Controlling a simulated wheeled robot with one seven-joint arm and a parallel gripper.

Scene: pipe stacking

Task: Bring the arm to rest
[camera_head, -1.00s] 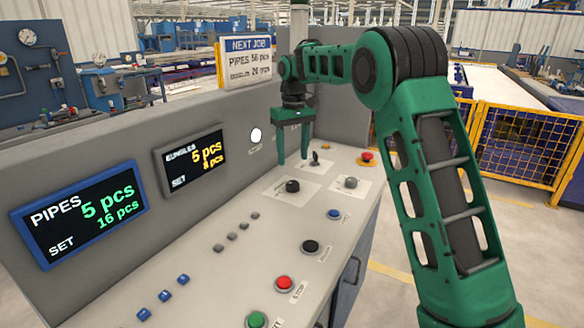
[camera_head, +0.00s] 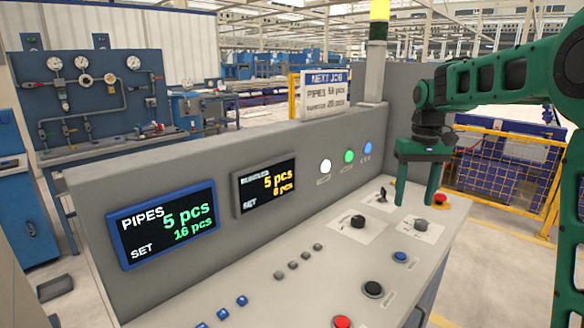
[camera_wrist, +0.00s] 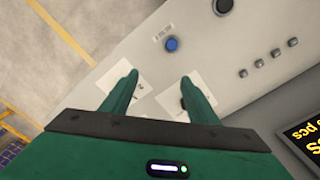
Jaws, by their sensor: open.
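My green gripper (camera_head: 416,186) hangs pointing down over the right part of the control panel (camera_head: 335,262). Its two fingers are apart with nothing between them. In the wrist view, the gripper (camera_wrist: 158,88) shows its open fingers above the panel's pale top, with a blue button (camera_wrist: 171,44) beyond the fingertips. Below and around the gripper in the head view are a black selector knob (camera_head: 357,221), a grey knob (camera_head: 421,224) and a red button (camera_head: 440,198). Whether the fingertips touch the panel is hard to tell; they appear above it.
The PIPES display (camera_head: 168,225) reads 5 pcs, set 16 pcs; a second display (camera_head: 265,187) reads 5 pcs. A lamp post (camera_head: 376,60) and NEXT JOB sign (camera_head: 325,92) stand behind the panel. A yellow-framed fence (camera_head: 505,165) stands at the right.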

